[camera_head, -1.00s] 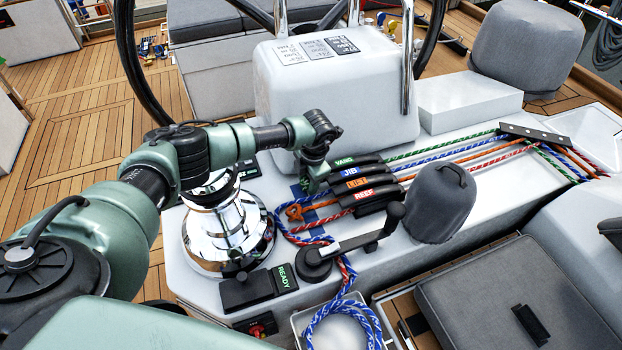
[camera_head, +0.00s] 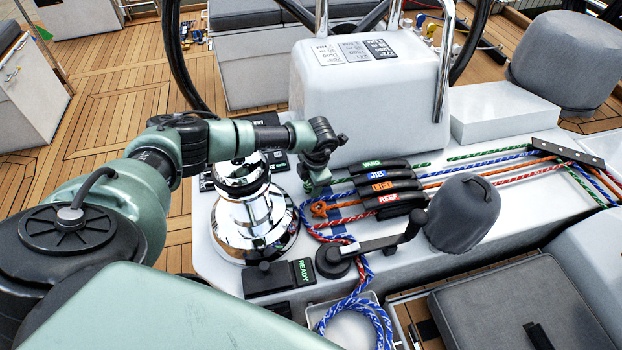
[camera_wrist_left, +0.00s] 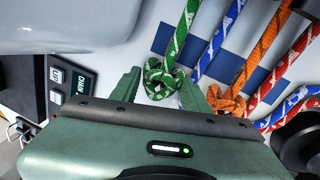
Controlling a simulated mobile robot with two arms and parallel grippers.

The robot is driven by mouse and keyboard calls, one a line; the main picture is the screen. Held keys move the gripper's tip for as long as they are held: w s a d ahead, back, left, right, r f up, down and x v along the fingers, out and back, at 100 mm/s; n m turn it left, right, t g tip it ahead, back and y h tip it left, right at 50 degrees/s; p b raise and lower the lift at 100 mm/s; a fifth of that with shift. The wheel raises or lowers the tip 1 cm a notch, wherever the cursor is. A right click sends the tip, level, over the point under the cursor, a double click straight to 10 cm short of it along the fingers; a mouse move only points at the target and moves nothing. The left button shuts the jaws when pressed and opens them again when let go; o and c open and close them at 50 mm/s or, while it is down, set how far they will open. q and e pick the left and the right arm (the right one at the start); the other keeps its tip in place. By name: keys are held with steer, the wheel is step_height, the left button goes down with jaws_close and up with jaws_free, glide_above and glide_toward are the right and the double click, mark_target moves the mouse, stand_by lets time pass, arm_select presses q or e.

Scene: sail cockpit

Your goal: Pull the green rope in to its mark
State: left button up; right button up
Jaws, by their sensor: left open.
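The green rope (camera_head: 490,153) runs from a metal bar at the right to the VANG clutch (camera_head: 372,163). A short pale break shows along it just right of the clutch. Its tail comes out left of the clutch. In the left wrist view the tail ends in a green knot (camera_wrist_left: 162,78), between the fingers of my left gripper (camera_wrist_left: 160,92). The jaws are open, one finger on each side; I cannot tell whether either touches the knot. In the head view my left gripper (camera_head: 316,183) is low over the deck, left of the clutches, and hides the knot.
Blue, orange and red ropes run beside the green one through the JIB, LIFT and REEF clutches (camera_head: 385,186). A chrome winch (camera_head: 255,225) stands close left. A black crank handle (camera_head: 375,246) and a grey covered drum (camera_head: 462,213) stand in front.

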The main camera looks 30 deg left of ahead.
arm_select(q)
steer(key=b+v, duration=0.1)
steer(key=v, duration=0.6)
steer(key=shift+r, duration=0.35)
steer(key=shift+r, duration=0.1)
